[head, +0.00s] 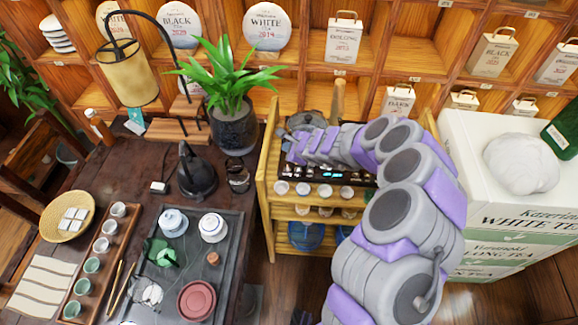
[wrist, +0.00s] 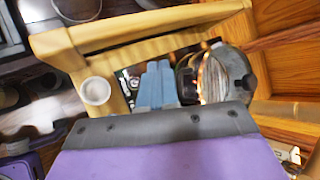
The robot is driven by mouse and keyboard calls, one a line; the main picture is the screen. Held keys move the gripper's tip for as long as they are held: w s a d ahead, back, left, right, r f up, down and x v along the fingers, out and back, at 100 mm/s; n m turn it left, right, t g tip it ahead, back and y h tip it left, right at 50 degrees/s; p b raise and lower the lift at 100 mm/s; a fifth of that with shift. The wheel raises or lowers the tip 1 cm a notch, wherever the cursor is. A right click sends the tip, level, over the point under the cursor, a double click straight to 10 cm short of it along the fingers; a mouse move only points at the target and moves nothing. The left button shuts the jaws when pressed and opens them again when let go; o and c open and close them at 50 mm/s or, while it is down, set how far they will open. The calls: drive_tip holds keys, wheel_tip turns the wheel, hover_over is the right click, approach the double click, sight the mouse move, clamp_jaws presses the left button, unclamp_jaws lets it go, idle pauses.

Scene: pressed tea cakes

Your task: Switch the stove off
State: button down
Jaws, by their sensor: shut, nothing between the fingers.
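The stove is a dark unit with small lit blue marks on its front panel (head: 333,175), on top of a yellow wooden cart. In the wrist view part of its dark panel (wrist: 131,80) shows left of my fingers, and an orange glow shows beside a metal pot (wrist: 222,74) on the right. My gripper (wrist: 157,68) has its two blue-grey fingers shut and empty, pointing at the stove area. I cannot tell whether the fingertips touch it. In the head view my arm covers much of the stove and its controls, and the fingertips are not clear.
Several small cups (head: 314,190) line the cart's (head: 264,190) front edge. A potted plant (head: 234,125) and a black kettle (head: 195,172) stand on the dark table to the left. White tea boxes (head: 500,150) stand on the right. Shelves (head: 380,60) close off the back.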

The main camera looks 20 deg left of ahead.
sight(288, 171)
drive_tip(key=shift+f, duration=0.1)
wheel_tip(288, 171, down, 8)
drive_tip(key=b, duration=0.5)
drive_tip(key=shift+b, duration=0.3)
drive_tip(key=shift+f+b, duration=0.3)
drive_tip(key=shift+f, duration=0.05)
drive_tip(key=shift+s+f+b, duration=0.1)
drive_tip(key=shift+f+b, duration=0.45)
drive_tip(key=shift+b, duration=0.4)
idle(2.0)
idle(0.3)
drive_tip(key=shift+r+p, duration=0.35)
drive_tip(key=shift+r, duration=0.35)
drive_tip(key=shift+r, duration=0.1)
drive_tip(key=shift+r+p, duration=1.65)
drive_tip(key=shift+r, duration=0.75)
